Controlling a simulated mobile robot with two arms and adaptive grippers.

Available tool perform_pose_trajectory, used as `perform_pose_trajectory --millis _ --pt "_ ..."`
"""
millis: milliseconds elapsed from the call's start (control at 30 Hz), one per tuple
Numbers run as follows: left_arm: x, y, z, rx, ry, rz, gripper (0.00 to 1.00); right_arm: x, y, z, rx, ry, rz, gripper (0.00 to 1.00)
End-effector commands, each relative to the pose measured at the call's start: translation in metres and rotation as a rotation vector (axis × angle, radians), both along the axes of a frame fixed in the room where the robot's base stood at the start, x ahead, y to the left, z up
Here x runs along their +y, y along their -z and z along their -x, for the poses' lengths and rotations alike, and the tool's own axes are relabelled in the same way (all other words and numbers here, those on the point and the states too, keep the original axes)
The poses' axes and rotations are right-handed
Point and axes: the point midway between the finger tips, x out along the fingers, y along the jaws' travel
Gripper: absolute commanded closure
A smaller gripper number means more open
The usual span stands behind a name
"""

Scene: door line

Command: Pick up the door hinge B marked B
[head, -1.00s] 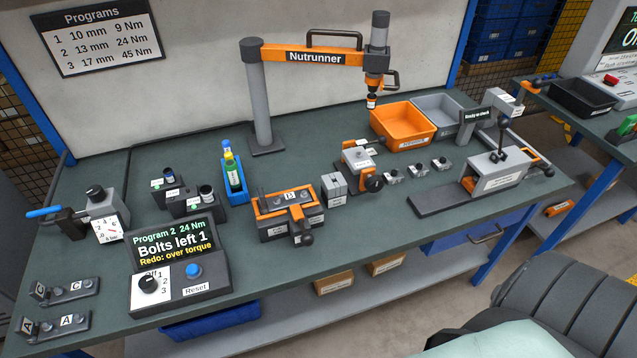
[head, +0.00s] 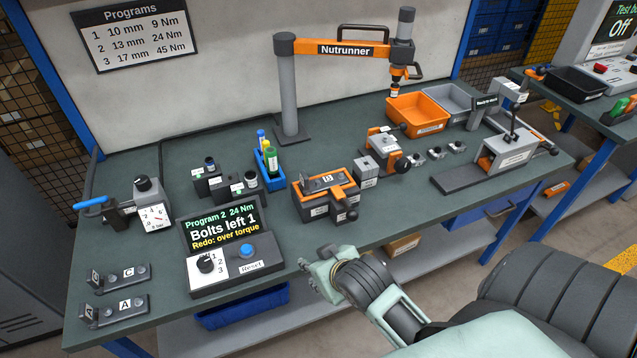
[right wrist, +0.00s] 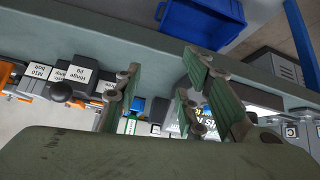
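Door hinge B (head: 326,179) is a grey piece with a white B label. It sits in the orange-topped hinge jig (head: 310,199) near the middle of the bench. An orange clamp arm with a black knob (head: 347,215) is at the jig's right front. My right gripper (head: 320,276) is at the bench's front edge, below the jig in the head view and apart from it. The right wrist view shows its green-padded fingers (right wrist: 162,68) open with nothing held. The jig's label (right wrist: 80,84) shows there upside down; hinge B cannot be made out. My left gripper is not in view.
Hinges C (head: 127,273) and A (head: 124,306) lie at the bench's left front. The control box (head: 223,264) with its screen stands left of the jig. The nutrunner (head: 345,50) hangs over the back. A blue bin (head: 240,307) is below the bench edge.

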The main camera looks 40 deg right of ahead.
Motion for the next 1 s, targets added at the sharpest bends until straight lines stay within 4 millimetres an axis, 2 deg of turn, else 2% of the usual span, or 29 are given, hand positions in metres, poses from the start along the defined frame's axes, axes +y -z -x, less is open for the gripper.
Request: perform_pose_trajectory --millis 33,200,400,533,867,1000 --pt "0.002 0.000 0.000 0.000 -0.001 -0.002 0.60 -0.012 -0.009 -0.019 -0.060 0.025 0.003 0.63" --pt "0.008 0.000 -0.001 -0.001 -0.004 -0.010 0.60 -0.048 -0.037 -0.075 -0.261 0.098 0.003 0.63" --pt "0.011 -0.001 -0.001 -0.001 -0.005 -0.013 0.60 -0.083 -0.068 -0.122 -0.456 0.152 -0.006 0.63" --pt "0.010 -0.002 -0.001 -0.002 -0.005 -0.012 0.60 -0.094 -0.075 -0.138 -0.507 0.164 -0.009 0.63" --pt "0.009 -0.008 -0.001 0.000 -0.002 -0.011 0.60 -0.100 -0.067 -0.162 -0.511 0.164 -0.010 0.63" --pt "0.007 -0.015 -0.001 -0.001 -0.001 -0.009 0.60 -0.103 -0.062 -0.178 -0.510 0.165 -0.011 0.63"
